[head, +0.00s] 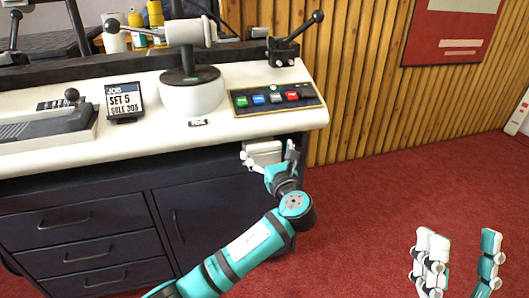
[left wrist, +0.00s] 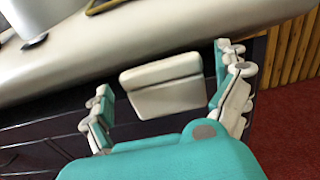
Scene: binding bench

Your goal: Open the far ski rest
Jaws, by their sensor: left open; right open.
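A white two-part block (head: 263,147) sits at the bench's front edge near the right corner, just under the top. It also shows in the left wrist view (left wrist: 165,88), against the dark cabinet. I cannot tell for sure whether it is the far ski rest. My left gripper (head: 268,155) is open around it, one finger on each side. In the left wrist view, gaps show between the block and both fingers. My right gripper (head: 460,245) is open and empty at the lower right, over the red floor. A black lever clamp (head: 283,51) stands at the back right of the bench.
The white bench top (head: 296,74) carries a button panel (head: 275,98), a round white pedestal (head: 191,92), a job sign (head: 124,102) and a grey slide fixture (head: 50,123). Dark drawers (head: 66,220) fill the bench front. The red floor (head: 370,180) to the right is clear.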

